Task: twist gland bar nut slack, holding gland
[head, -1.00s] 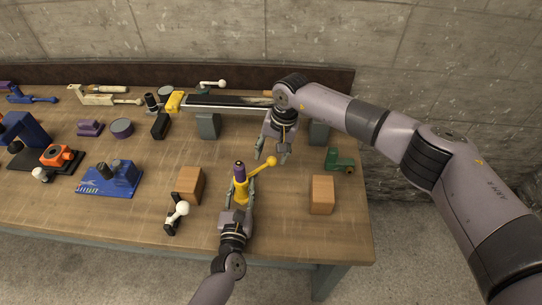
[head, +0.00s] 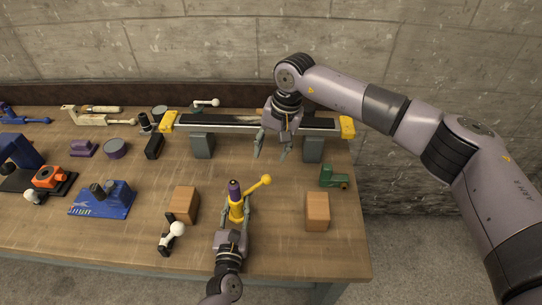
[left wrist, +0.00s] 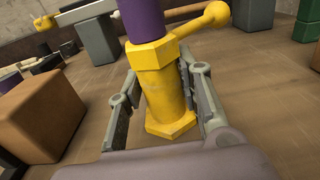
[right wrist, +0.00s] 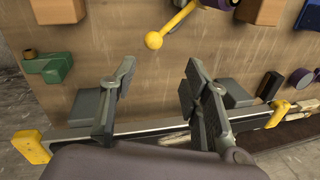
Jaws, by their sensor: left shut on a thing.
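The gland is a yellow body (head: 236,210) with a hex base, standing upright on the bench; its lower part shows large in the left wrist view (left wrist: 168,98). A yellow bar with a ball end (head: 262,183) sticks out from its upper part, and a purple cylinder (head: 234,188) rises from its top. My left gripper (head: 236,214) is shut on the yellow body, one finger on each side. My right gripper (head: 272,150) is open and empty, above the long rail behind the gland. In the right wrist view the ball-ended bar (right wrist: 156,38) lies beyond its fingers.
A long rail with yellow ends (head: 168,121) rests on grey blocks behind. Wooden blocks stand left (head: 185,204) and right (head: 317,211) of the gland. A black part with a white ball (head: 176,229) and a green part (head: 333,178) are nearby. Blue tooling (head: 100,199) lies left.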

